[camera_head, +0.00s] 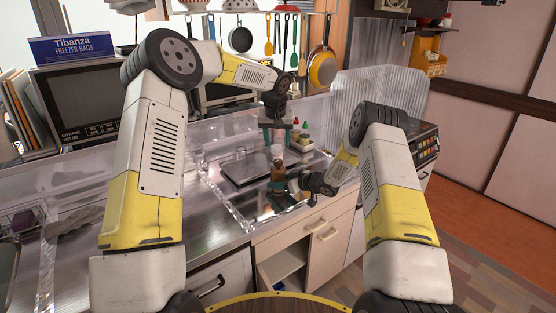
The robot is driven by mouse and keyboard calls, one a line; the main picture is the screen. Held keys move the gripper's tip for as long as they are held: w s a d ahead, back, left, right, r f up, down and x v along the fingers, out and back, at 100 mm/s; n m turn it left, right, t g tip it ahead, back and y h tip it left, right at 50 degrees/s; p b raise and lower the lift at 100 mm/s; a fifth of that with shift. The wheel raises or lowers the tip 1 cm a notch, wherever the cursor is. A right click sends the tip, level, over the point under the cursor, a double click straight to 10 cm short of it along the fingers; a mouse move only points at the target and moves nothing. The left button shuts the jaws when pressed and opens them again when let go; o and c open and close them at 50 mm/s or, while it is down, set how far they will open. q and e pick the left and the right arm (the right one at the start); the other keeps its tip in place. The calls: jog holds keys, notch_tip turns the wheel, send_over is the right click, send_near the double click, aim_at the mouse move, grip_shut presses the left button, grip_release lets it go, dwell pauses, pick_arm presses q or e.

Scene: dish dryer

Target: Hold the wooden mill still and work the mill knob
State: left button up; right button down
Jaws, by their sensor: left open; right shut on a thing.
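The wooden mill (277,173) stands upright on the counter near its front edge, brown and small in the head view. My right gripper (279,189) comes in from the right and is shut on the lower part of the mill, partly hiding it. The mill knob (277,162) is at the top of the mill, too small to make out clearly. My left gripper (277,142) points down above the knob, open, with its fingers apart and a small gap to the mill.
A dark tray (247,168) lies left of the mill. Several bottles (301,137) stand behind it on the right. A microwave (82,98) is at the back left. Utensils and pans hang at the back. An open cabinet (283,268) is below the counter.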

aim_at(278, 160)
pick_arm(q)
jog(key=x, duration=1)
jog(key=shift+f, duration=0.3)
grip_shut()
